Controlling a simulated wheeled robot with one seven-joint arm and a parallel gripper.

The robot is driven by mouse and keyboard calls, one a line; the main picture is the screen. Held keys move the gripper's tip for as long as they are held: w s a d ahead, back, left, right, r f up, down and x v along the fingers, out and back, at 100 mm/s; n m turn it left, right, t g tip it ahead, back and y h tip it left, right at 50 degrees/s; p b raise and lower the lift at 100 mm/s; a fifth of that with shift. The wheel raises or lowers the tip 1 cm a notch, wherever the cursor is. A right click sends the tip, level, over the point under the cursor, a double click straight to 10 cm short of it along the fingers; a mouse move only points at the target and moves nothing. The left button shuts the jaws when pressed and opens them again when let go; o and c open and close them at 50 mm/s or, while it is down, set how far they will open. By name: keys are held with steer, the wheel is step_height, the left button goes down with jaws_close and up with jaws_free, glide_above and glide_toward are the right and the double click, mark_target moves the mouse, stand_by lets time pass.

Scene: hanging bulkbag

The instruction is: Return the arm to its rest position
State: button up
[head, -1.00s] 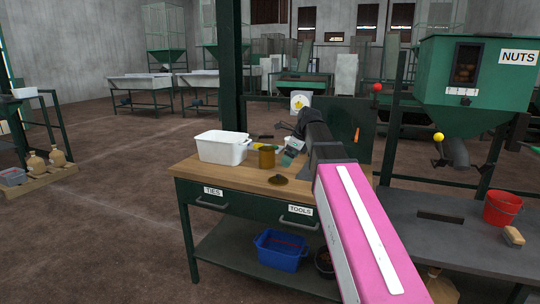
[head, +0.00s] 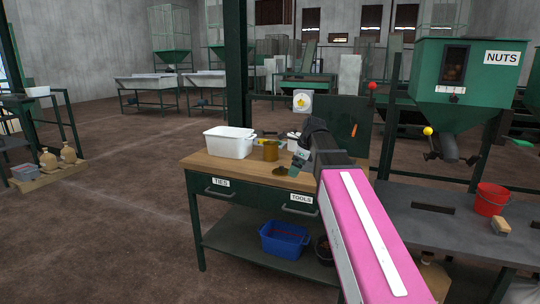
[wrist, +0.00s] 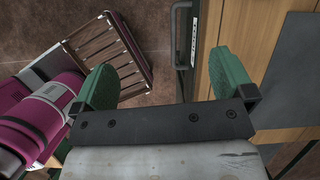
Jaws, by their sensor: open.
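My gripper (wrist: 165,85) is open and empty in the wrist view, its two green fingers spread apart. Below it show the brown floor and, at right, the wooden bench top. In the head view my pink arm reaches over the right part of the workbench (head: 215,162), and my gripper (head: 297,163) is small and partly hidden there, above the bench top.
A white bin (head: 228,143) and a brown pot (head: 270,151) stand on the bench. A blue tub (head: 284,240) is on its lower shelf. At right are a green hopper marked NUTS (head: 465,85) and a red bucket (head: 491,199).

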steer(key=s+d+f+n+h, duration=0.1)
steer(key=s+d+f+n, duration=0.2)
steer(key=s+f+n, duration=0.3)
steer(key=s+d+f+n+g+h, duration=0.1)
steer(key=s+d+f+n, duration=0.2)
steer(key=f, duration=1.3)
steer(key=s+d+f+n+h, duration=0.1)
steer(key=s+d+f+n, duration=0.1)
steer(key=s+f+n, duration=0.6)
step_height(320, 180, down, 4)
steer(key=n, duration=0.4)
steer(key=shift+s+d+r+g+h, duration=0.15)
steer(key=shift+s+d+g+h, duration=0.15)
steer(key=shift+s+d+h, duration=0.1)
